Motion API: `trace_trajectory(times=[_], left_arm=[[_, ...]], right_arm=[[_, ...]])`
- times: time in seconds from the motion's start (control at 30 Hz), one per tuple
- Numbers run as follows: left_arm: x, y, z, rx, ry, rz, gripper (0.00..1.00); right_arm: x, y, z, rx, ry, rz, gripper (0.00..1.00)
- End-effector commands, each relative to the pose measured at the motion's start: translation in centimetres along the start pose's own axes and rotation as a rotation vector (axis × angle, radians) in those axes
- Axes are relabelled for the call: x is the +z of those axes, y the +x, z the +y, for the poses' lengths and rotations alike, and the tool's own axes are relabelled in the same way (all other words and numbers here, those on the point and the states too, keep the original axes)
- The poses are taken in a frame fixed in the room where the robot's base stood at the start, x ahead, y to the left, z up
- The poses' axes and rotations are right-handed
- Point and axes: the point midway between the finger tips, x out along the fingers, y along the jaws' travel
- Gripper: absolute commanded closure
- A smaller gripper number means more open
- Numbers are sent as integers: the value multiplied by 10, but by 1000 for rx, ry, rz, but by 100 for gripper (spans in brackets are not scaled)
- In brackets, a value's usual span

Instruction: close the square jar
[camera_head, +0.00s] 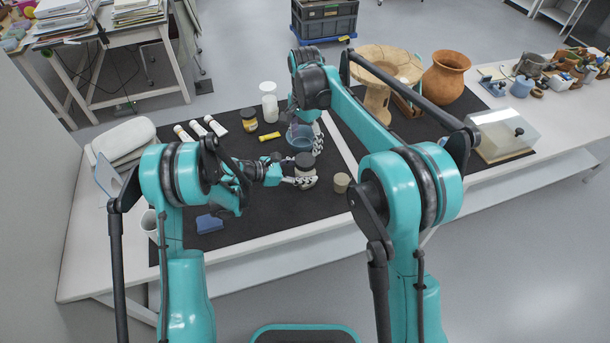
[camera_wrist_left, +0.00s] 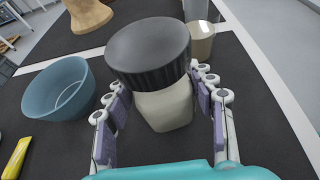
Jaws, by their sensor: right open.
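The square jar (camera_wrist_left: 166,108) has a cream body and a ribbed black lid (camera_wrist_left: 150,48) resting on top; I cannot tell whether the lid is screwed down. In the head view the jar (camera_head: 305,172) stands near the middle of the dark mat. My left gripper (camera_wrist_left: 162,92) has its fingers on both sides of the jar body, below the lid, and appears shut on it. It also shows in the head view (camera_head: 302,182). My right gripper (camera_head: 317,140) is open just behind the jar, beside the blue bowl, partly hidden by my arm.
A blue bowl (camera_wrist_left: 70,88) stands close to the jar. A small beige pot (camera_head: 341,182) is to its right. A blue block (camera_head: 209,223) is front left. The mat's front middle is clear.

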Motion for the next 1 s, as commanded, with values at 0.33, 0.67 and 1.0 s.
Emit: trace_trajectory(times=[0.33, 0.67, 1.0], left_arm=[[0, 0, 0, -1, 1, 1, 100], [0, 0, -1, -2, 1, 2, 100], [-1, 0, -1, -2, 1, 2, 100]], right_arm=[[0, 0, 0, 0, -182, 0, 27], [0, 0, 0, 0, -945, 0, 27], [0, 0, 0, 0, -1781, 0, 27]])
